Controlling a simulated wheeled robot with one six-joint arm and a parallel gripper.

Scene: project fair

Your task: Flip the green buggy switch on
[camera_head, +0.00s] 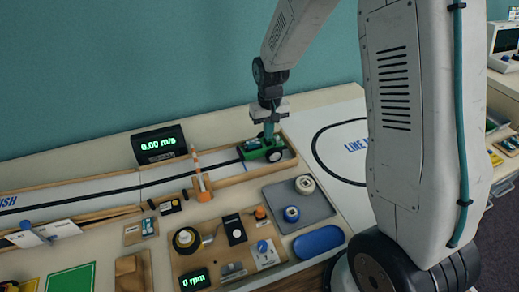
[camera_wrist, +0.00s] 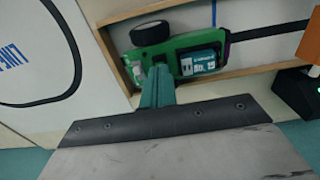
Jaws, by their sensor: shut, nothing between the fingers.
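The green buggy (camera_head: 257,152) sits at the right end of the wooden-edged track, on the black line. In the wrist view the buggy (camera_wrist: 188,45) shows a black wheel and a teal labelled block on its body. My gripper (camera_head: 268,135) is shut and empty, pointing down at the buggy. In the wrist view its teal fingertips (camera_wrist: 158,72) are at the buggy's near side, close to one end. I cannot tell whether they touch it. The switch cannot be made out clearly and may be hidden by the fingers.
The wooden track rail (camera_head: 235,180) runs beside the buggy. An orange-and-white post (camera_head: 201,178) stands left of it, and a display reading 0.00 m/s (camera_head: 160,144) stands behind. A board with electronic parts (camera_head: 215,265) and a grey tray (camera_head: 312,222) lie in front.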

